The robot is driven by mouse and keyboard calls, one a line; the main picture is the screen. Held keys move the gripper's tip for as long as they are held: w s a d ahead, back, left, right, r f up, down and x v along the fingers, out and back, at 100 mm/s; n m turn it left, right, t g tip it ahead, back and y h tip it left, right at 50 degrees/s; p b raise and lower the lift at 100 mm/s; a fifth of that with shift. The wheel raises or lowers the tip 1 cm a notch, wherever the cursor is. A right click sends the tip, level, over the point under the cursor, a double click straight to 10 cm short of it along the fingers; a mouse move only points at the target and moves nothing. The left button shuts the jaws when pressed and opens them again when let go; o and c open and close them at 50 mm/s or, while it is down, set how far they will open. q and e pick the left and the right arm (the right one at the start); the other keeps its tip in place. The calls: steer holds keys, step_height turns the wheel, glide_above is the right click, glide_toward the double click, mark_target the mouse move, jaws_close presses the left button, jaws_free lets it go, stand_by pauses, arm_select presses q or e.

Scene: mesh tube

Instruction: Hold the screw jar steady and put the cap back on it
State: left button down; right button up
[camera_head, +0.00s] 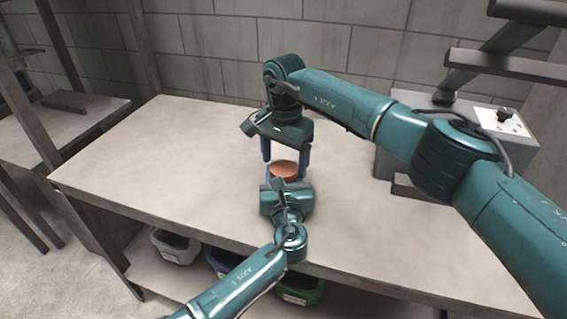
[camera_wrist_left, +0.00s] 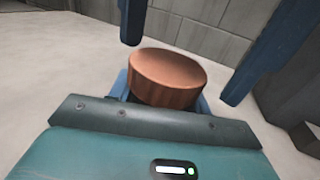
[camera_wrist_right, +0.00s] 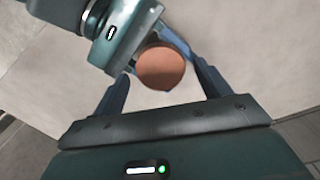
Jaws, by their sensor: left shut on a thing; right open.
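A round copper-brown cap (camera_head: 284,169) shows above the table at the middle of the head view, its flat top up. It also shows in the left wrist view (camera_wrist_left: 168,70) and the right wrist view (camera_wrist_right: 160,67). My left gripper (camera_head: 284,187) is shut below the cap, its blue fingers on either side of the screw jar. The jar's body is hidden, so I cannot tell how the cap sits on it. My right gripper (camera_head: 285,158) points down from above, open, with one finger on each side of the cap and gaps showing.
The pale table (camera_head: 150,160) is clear to the left. A grey box (camera_head: 400,165) with a white control panel (camera_head: 500,120) stands at the right, beneath my right arm. Bins (camera_head: 175,245) sit on the shelf below the table. A block wall is behind.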

step_height(320, 180, up, 3)
steer(key=shift+a, duration=0.1)
steer(key=shift+c, duration=0.4)
step_height(320, 180, up, 3)
steer(key=n, duration=0.3)
steer(key=shift+r, duration=0.2)
steer(key=shift+f, duration=4.05)
